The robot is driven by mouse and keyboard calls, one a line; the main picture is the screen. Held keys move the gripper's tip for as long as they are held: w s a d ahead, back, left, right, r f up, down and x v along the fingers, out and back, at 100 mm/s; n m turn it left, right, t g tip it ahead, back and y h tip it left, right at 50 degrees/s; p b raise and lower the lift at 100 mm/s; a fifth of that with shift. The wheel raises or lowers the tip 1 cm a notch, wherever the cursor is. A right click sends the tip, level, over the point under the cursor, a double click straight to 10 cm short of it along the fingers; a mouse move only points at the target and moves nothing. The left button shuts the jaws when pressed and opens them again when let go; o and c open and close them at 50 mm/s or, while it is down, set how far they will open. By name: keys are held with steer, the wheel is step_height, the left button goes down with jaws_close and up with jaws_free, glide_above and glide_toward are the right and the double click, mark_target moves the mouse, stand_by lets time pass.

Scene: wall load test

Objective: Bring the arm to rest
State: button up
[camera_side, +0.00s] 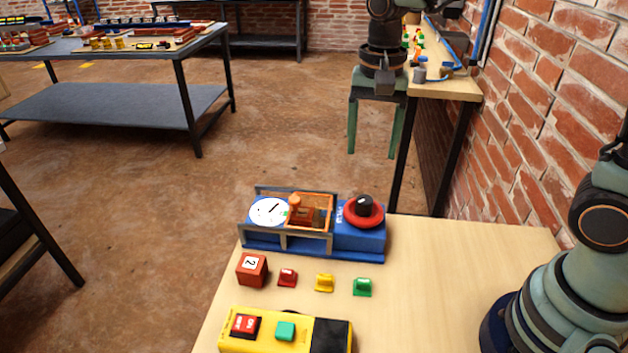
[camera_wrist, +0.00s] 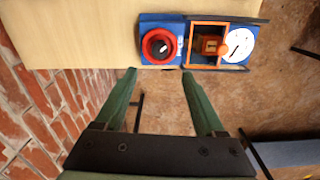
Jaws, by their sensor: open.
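My gripper (camera_wrist: 158,76) shows in the wrist view with its two green fingers spread apart and nothing between them. Past the fingertips, the wrist view shows the edge of the wooden table (camera_wrist: 75,35) and the blue device (camera_wrist: 145,28).
The blue device (camera_side: 361,240) has a red knob (camera_side: 363,213), a white dial (camera_side: 268,211) and an orange frame. A numbered red cube (camera_side: 252,269), small coloured blocks and a yellow button box (camera_side: 270,345) lie nearer. A brick wall (camera_side: 545,130) rises at right.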

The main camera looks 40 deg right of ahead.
steer(key=s+d+r+n+t, duration=0.4)
steer(key=s+n, duration=0.3)
steer(key=n, duration=0.3)
steer(key=shift+s+d+t, duration=0.3)
steer(key=shift+d+t, duration=0.5)
steer(key=shift+w, duration=0.1)
steer(key=n+g, duration=0.6)
steer(key=n, duration=0.2)
glide_toward(365, 200)
step_height(365, 200, down, 9)
steer(key=shift+r, duration=0.2)
jaws_close()
